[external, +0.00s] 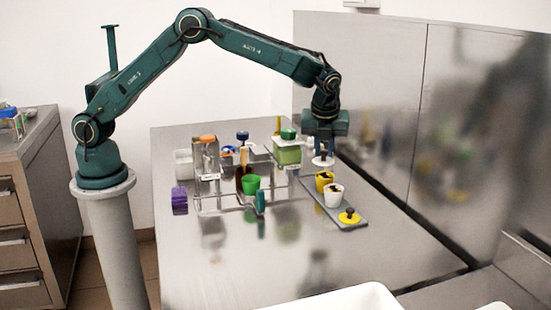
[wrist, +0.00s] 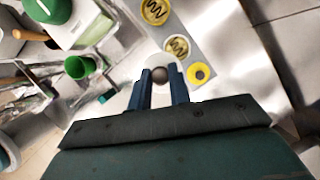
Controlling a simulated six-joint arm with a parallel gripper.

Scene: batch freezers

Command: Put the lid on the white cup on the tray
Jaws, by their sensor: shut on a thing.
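My gripper (external: 323,147) is shut on the dark knob of a white lid (external: 323,161), which hangs level above the tray. In the wrist view the lid (wrist: 157,63) sits between the blue fingers (wrist: 160,75). The white cup (external: 334,196) stands upright and open on the grey tray (external: 318,199), with something dark inside. The wrist view shows the cup (wrist: 176,47) just beyond the lid and slightly right, with a coil-like pattern inside. In the external view the lid is higher than the cup and apart from it.
An open yellow cup (external: 322,179) stands behind the white cup on the tray. A yellow lid (external: 349,217) with a black knob lies at the tray's near end. A rack with a green cup (external: 251,183) and tools is left. The steel table front is clear.

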